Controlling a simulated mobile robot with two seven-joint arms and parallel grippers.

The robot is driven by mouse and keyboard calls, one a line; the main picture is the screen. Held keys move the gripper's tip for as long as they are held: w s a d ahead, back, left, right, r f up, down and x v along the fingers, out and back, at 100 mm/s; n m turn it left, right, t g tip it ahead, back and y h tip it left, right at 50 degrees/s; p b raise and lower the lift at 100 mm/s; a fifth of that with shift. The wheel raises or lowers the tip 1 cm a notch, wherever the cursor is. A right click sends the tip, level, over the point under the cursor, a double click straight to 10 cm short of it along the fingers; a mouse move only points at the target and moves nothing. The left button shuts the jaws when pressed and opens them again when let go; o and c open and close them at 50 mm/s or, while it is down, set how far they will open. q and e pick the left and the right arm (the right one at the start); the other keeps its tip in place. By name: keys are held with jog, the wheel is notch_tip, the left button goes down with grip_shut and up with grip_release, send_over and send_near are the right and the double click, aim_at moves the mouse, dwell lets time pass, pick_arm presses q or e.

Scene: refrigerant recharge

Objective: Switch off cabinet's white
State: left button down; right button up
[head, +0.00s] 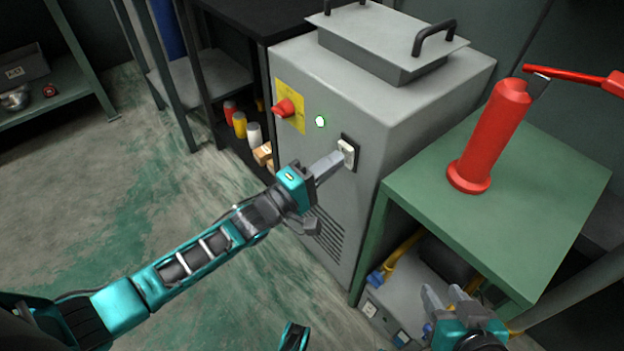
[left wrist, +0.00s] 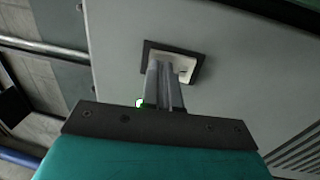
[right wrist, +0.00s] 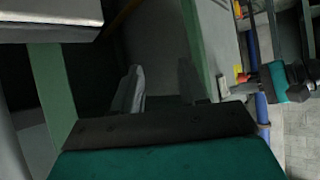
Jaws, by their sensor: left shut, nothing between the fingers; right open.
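The grey cabinet (head: 322,75) stands in the middle of the head view. Its white switch (head: 347,150), set in a dark frame, is on the front face near the right edge. A green light (head: 320,121) glows to the switch's left. My left gripper (head: 340,160) is shut and empty, its fingertips at the switch. In the left wrist view the fingertips overlap the white switch (left wrist: 186,66) and hide part of it; I cannot tell whether they press it. My right gripper (head: 442,297) is open and empty, low in front of the green table; its fingers also show in the right wrist view (right wrist: 160,90).
A red knob (head: 284,108) on a yellow plate is left of the light. A green table (head: 540,190) on the right bears a red cylinder (head: 490,140) and a red-handled tool (head: 580,76). A grey machine (head: 405,300) sits below it. The floor at left is clear.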

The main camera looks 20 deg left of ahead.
pick_arm(q)
jog(key=shift+w+d, duration=0.25)
jog(key=shift+w, duration=0.15)
jog(key=shift+r, duration=0.1)
